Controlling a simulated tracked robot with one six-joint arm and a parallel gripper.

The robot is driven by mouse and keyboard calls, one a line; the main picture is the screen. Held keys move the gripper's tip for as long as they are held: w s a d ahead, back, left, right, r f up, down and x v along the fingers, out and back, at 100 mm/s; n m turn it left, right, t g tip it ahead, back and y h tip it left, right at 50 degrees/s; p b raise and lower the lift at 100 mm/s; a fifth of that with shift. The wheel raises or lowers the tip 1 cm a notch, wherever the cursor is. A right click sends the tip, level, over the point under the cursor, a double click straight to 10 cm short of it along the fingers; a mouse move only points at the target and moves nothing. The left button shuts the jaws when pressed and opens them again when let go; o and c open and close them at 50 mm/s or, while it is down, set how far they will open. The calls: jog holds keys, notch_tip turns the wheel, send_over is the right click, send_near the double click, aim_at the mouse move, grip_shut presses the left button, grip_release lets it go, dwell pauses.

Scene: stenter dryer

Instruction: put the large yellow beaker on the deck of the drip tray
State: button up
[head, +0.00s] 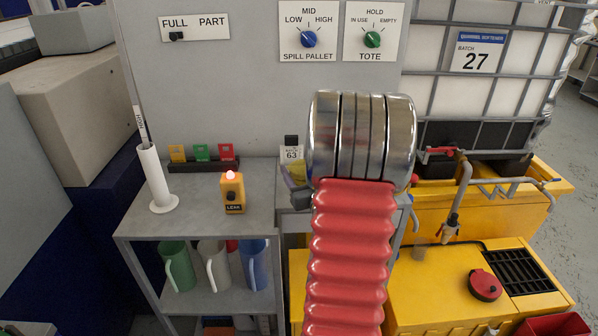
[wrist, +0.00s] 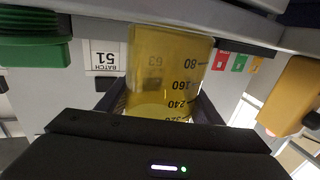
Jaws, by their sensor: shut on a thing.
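The large yellow beaker (wrist: 168,65) is see-through, with dark volume marks, and fills the middle of the wrist view. My gripper (wrist: 163,104) is shut on it, with a finger on either side. In the head view only a sliver of yellow (head: 298,172) shows left of my wrist, by the 63 tag; my arm hides the rest and most of the gripper. A low yellow unit with a black grate (head: 518,270), which looks like the drip tray, stands at the lower right, with bare yellow deck (head: 425,292) left of the grate.
A red cap (head: 485,285) sits on the yellow deck. A tap (head: 452,225) and pipe hang above its back edge. An orange leak alarm (head: 232,192) with a lit red lamp and a white holder (head: 157,180) stand on the grey bench. Jugs (head: 213,265) stand on the shelf below.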

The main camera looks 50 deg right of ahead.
jog(key=shift+f, duration=0.15)
jog(key=o, duration=1.1)
jog(key=shift+o, duration=0.2)
